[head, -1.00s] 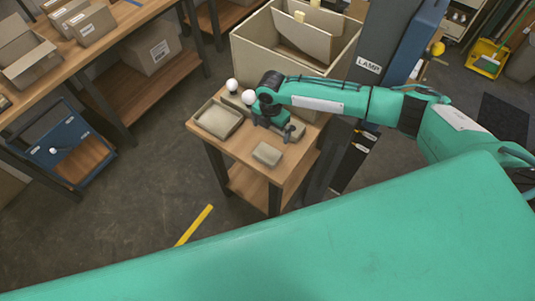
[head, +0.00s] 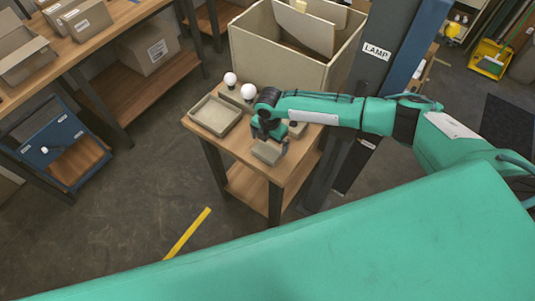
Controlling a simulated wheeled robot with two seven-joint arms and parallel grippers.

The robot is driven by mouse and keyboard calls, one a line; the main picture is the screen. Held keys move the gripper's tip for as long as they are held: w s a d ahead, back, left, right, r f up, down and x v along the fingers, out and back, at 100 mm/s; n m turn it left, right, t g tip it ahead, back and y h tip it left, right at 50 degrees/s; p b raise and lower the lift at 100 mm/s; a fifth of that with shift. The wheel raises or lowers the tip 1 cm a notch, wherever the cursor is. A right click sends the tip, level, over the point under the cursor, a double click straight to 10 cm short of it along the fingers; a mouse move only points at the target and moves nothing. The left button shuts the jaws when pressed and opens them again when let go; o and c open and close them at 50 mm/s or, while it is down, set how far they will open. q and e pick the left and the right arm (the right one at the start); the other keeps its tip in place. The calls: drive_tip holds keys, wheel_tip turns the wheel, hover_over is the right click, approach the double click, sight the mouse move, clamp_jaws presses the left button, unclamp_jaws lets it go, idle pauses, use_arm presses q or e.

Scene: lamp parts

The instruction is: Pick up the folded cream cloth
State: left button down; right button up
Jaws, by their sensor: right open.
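The folded cream cloth (head: 267,153) lies near the front edge of the small wooden table (head: 237,149). My right gripper (head: 270,141) points down directly over the cloth, its jaws apart. One finger shows on each side of the cloth's far part. I cannot tell whether the fingers touch the cloth or hang just above it. The gripper hides part of the cloth's far side. My left gripper is not in view.
A shallow cream tray (head: 215,116) sits on the table's left. Two white bulbs (head: 230,79) (head: 248,92) stand at the back. A small beige item (head: 297,129) lies right of the gripper. A large open box (head: 275,49) stands behind the table.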

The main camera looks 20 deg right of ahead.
sight(269, 148)
drive_tip(key=shift+f+b, duration=1)
drive_tip(key=shift+f, duration=0.6)
drive_tip(key=c, duration=0.8)
drive_tip(key=shift+r, duration=0.1)
